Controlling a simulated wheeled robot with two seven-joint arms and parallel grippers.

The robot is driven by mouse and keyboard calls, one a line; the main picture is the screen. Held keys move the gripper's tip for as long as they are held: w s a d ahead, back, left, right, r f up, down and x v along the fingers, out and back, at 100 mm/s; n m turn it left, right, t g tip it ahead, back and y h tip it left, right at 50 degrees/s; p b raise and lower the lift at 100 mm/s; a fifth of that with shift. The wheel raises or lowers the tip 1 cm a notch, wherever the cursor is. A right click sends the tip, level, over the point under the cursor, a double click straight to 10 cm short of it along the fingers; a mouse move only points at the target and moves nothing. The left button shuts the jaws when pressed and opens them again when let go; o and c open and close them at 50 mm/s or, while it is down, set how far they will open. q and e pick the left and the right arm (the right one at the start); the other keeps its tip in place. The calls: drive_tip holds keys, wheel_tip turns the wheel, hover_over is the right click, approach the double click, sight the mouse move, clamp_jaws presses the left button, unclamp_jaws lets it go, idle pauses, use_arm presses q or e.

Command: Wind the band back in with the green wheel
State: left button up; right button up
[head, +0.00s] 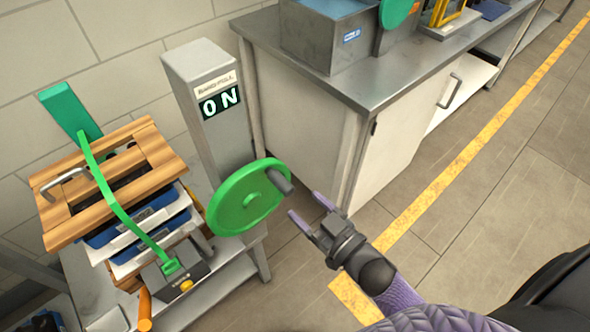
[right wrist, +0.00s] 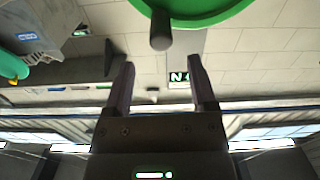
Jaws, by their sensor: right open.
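The green wheel (head: 240,205) is mounted at the front of a grey post (head: 200,75) whose display reads "ON". A dark grey crank handle (head: 280,181) sticks out from the wheel's right side. The green band (head: 112,198) runs over a wooden-topped stack down to a buckle on a dark box (head: 178,275). My right gripper (head: 307,207) is open and empty, just right of and below the handle. In the right wrist view the handle (right wrist: 161,30) lies beyond the open fingertips (right wrist: 160,68), roughly in line with the gap. My left gripper is not in view.
The stack with a wooden top (head: 160,155) and blue trays stands on a grey metal bench (head: 215,285) at left. A steel-topped cabinet (head: 390,75) stands behind the wheel. Open floor with a yellow line (head: 440,190) lies to the right.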

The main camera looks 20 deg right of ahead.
sight(284, 186)
drive_tip(key=b+x, duration=0.1)
drive_tip(key=x, duration=0.6)
drive_tip(key=shift+w+a+f, duration=0.15)
drive_tip(key=shift+w, duration=0.05)
clamp_jaws()
idle(1.0)
